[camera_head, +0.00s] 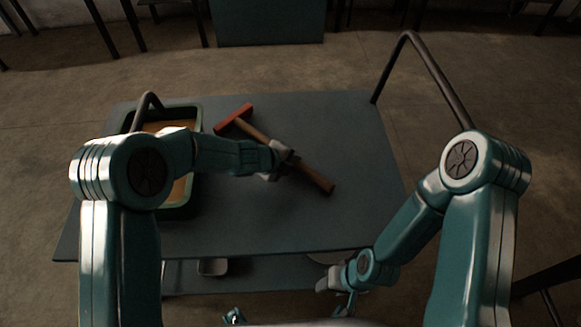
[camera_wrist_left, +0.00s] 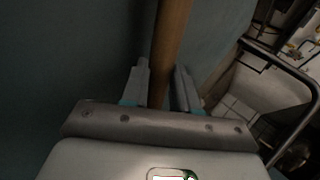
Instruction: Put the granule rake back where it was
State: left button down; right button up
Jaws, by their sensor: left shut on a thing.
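The granule rake (camera_head: 316,178) has a wooden handle and a red-orange head (camera_head: 233,119). It shows diagonally over the grey table, head at the upper left and handle end at the lower right. My left gripper (camera_head: 283,158) is shut on the handle partway along it. In the left wrist view the handle (camera_wrist_left: 171,35) passes between the two fingers of the left gripper (camera_wrist_left: 160,85). I cannot tell whether the rake touches the table. My right gripper (camera_head: 330,280) is low, by the table's front edge, away from the rake; its fingers are too small to read.
A green-rimmed tray (camera_head: 178,211) with tan contents stands on the left of the table (camera_head: 270,235), partly hidden by my left arm. A bent metal rail (camera_head: 430,65) rises at the table's right. The table's right side is clear. A lower shelf (camera_head: 245,275) holds a pale dish (camera_head: 212,267).

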pick_arm(q)
jog(key=shift+r, duration=0.2)
jog(key=shift+f, duration=0.3)
jog(key=c, duration=0.9)
grip_release()
jog(key=shift+o, duration=0.2)
jog(key=shift+r, duration=0.1)
jog(key=shift+r, duration=0.1)
jog(key=shift+s+r, duration=0.1)
jog(key=shift+r, duration=0.1)
jog(key=p+v, duration=0.3)
jog(key=v, duration=0.8)
jog(key=shift+s+a+r, duration=0.2)
jog(key=shift+a, duration=0.05)
